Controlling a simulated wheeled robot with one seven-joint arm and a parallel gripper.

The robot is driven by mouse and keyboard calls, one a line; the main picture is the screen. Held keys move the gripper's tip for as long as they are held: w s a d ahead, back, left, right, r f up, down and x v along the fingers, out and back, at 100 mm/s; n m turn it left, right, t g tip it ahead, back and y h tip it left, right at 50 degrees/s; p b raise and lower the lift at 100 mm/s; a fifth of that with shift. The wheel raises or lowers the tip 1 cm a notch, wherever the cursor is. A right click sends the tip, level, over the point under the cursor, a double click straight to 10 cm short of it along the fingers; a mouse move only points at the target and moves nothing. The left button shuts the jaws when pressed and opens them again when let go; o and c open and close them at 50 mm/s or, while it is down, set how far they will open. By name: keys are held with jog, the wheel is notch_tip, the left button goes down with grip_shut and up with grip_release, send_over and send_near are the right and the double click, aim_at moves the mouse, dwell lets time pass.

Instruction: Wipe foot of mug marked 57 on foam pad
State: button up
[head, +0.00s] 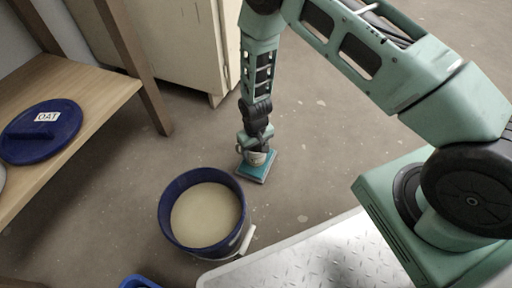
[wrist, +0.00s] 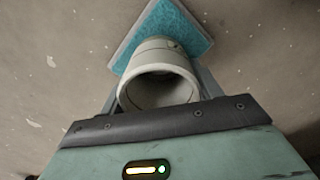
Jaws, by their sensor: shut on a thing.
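My gripper (head: 256,146) points down and is shut on a pale grey mug (head: 257,158). In the wrist view the mug (wrist: 158,52) shows its open mouth toward the camera, between the fingers, with its foot turned away toward the pad. The teal foam pad (head: 262,176) lies on the floor directly below the mug, and it also shows behind the mug in the wrist view (wrist: 186,30). The foot is hidden, so I cannot tell whether it touches the pad. The mug's number is not readable.
A dark blue bucket (head: 165,223) of cream glaze stands on the floor left of the pad. A blue lid marked OAT (head: 50,142) lies on a wooden shelf (head: 105,88) at left. A cream cabinet (head: 180,40) is behind. Floor right of the pad is clear.

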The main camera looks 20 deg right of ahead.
aim_at(252, 157)
jog(key=shift+s+a+p, duration=0.6)
jog(key=shift+s+a, duration=0.5)
jog(key=shift+w+d+f, duration=0.1)
jog(key=shift+w+d, duration=2.4)
jog(key=shift+d, duration=0.05)
jog(key=shift+s+a+p, duration=1.35)
jog(key=shift+s+a, duration=1.2)
jog(key=shift+w+d+b, duration=0.3)
jog(key=shift+w+d, duration=2.2)
jog(key=shift+w, duration=0.05)
jog(key=shift+r, duration=0.2)
notch_tip(252, 157, up, 7)
jog(key=p, duration=0.6)
